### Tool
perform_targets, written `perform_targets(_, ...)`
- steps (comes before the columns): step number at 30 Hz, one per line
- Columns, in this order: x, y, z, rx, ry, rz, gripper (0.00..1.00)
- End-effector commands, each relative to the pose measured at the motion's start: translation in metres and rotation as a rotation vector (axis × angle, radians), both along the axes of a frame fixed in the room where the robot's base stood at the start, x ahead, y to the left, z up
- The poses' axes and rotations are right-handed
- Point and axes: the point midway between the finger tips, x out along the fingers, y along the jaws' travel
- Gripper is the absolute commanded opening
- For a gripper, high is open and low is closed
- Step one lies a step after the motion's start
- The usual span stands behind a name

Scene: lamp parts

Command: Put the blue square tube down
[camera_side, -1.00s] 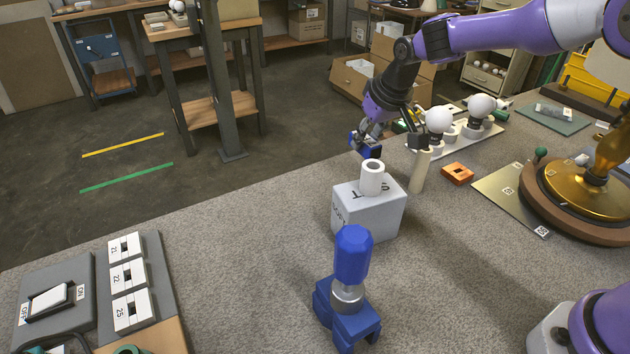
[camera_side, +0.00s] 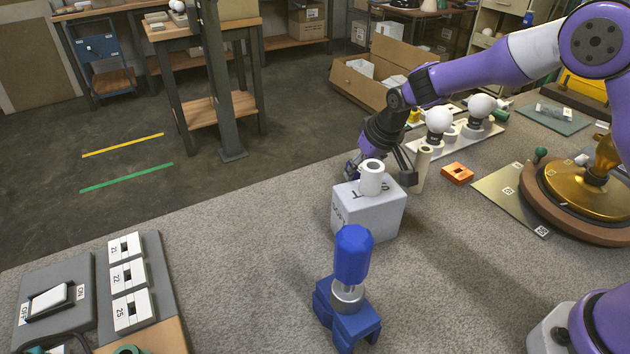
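My gripper (camera_side: 378,166) points down behind the grey block (camera_side: 368,210) and the white tube (camera_side: 371,178) standing on it. Dark finger parts show to the left and right of the white tube. The space between the fingertips is hidden, so I cannot see whether they are shut or open. The blue square tube cannot be made out clearly; it may be hidden behind the block and white tube.
A cream cylinder (camera_side: 422,168) stands close to the right of my gripper. White bulbs (camera_side: 439,120) on a rack and an orange square part (camera_side: 457,173) are farther right. A blue clamp-like stand (camera_side: 352,255) is in front. The left-centre table is clear.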

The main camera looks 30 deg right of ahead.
Motion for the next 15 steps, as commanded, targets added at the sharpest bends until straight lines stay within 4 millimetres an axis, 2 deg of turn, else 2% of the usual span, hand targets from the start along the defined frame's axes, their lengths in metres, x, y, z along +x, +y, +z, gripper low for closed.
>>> perform_targets(9,0.000,0.000,0.002,0.000,-0.001,0.000,0.65)
perform_targets(11,-0.001,0.000,0.006,0.000,-0.002,0.000,0.65)
perform_targets(15,-0.009,0.000,0.027,0.000,-0.005,0.000,0.65)
